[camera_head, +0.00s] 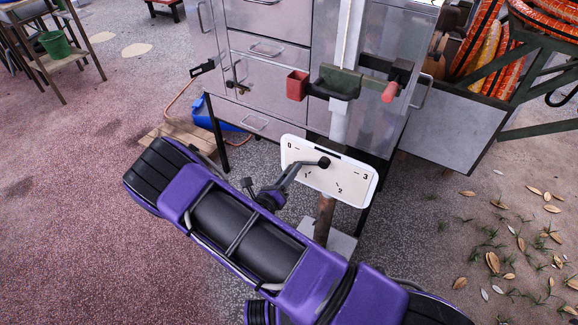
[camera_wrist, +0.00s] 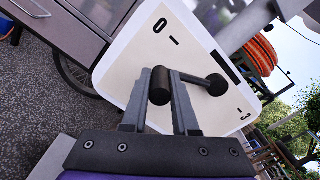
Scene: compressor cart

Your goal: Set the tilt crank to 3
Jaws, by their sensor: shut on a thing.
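The tilt crank is a dark grey lever on a white dial plate (camera_head: 345,185) marked 0, 1, 2 and 3. Its round black hub (camera_head: 324,162) sits near the plate's upper middle and also shows in the wrist view (camera_wrist: 217,84). The crank's arm points left from the hub, apparently between the 0 and 1 marks; the exact reading is unclear. My gripper (camera_head: 285,181) is shut on the crank's black handle (camera_wrist: 159,84), seen between the two fingers in the wrist view. The fingers hide the 1 and 2 marks there.
A steel cabinet (camera_head: 266,75) stands behind the plate, with a green bracket (camera_head: 334,82) and red parts above it. A rusty post (camera_head: 324,218) holds the plate. Orange hoses (camera_head: 490,45) hang on a green frame at right.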

